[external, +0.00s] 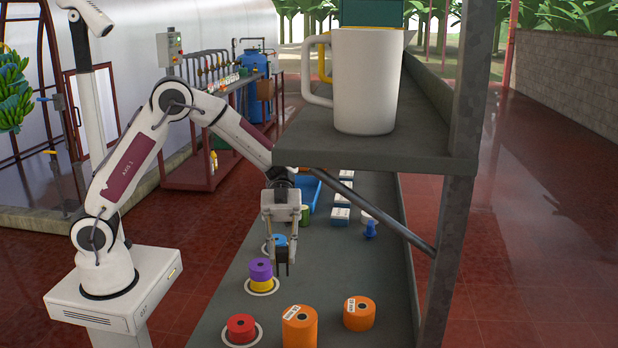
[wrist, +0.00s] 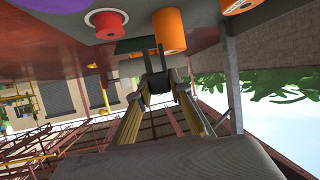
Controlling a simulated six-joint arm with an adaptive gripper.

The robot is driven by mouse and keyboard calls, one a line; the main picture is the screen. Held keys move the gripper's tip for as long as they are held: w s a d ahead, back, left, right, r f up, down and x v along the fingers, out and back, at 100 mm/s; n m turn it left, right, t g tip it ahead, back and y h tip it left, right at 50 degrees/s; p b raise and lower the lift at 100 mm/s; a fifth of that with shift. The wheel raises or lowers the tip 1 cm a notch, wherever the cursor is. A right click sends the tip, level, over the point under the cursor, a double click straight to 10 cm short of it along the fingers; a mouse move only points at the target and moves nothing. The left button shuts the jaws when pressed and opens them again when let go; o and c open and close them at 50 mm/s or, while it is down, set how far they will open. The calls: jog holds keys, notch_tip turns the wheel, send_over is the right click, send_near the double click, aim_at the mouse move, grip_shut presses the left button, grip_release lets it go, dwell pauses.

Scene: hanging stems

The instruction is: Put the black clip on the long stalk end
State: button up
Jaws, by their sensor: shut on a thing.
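My gripper (external: 281,264) points down above the grey bench, left of the shelf post. It is shut on a small dark thing, which I take to be the black clip (wrist: 135,46); in the wrist view it shows as a dark block at the fingertips (wrist: 158,78). A bunch of green bananas (external: 12,92) hangs at the far left edge, cut off by the frame. I cannot make out a long stalk end in either view.
On the bench (external: 215,318) stand a purple cylinder (external: 260,268) on a yellow one, a red cylinder (external: 240,328) and two orange cylinders (external: 359,314). A shelf (external: 400,153) with a white jug (external: 367,85) overhangs the bench at right; its post and brace are close.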

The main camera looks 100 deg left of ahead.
jog(key=s+a+r+n+t+y, duration=0.1)
jog(key=a+r+n+t+y, duration=0.1)
jog(key=a, duration=1.1)
jog(key=a+r+n+t+y, duration=0.2)
jog(key=a+n+t+y, duration=0.3)
jog(key=a, duration=0.9)
jog(key=s+a+r+n+t+y, duration=0.1)
jog(key=a+n+y, duration=0.5)
jog(key=a, duration=0.8)
jog(key=r+n+t, duration=0.1)
jog(key=n+t, duration=0.1)
jog(key=shift+s+r+n+t, duration=0.25)
jog(key=shift+s+n+t, duration=0.05)
jog(key=shift+s+t, duration=0.1)
jog(key=shift+d+f, duration=0.1)
jog(key=shift+f, duration=0.05)
send_over(303, 215)
jog(key=s+a, duration=0.1)
jog(key=a, duration=0.1)
jog(key=shift+a+f, duration=0.1)
jog(key=shift+f, duration=2.9)
jog(key=shift+f, duration=1.85)
jog(key=shift+f, duration=0.1)
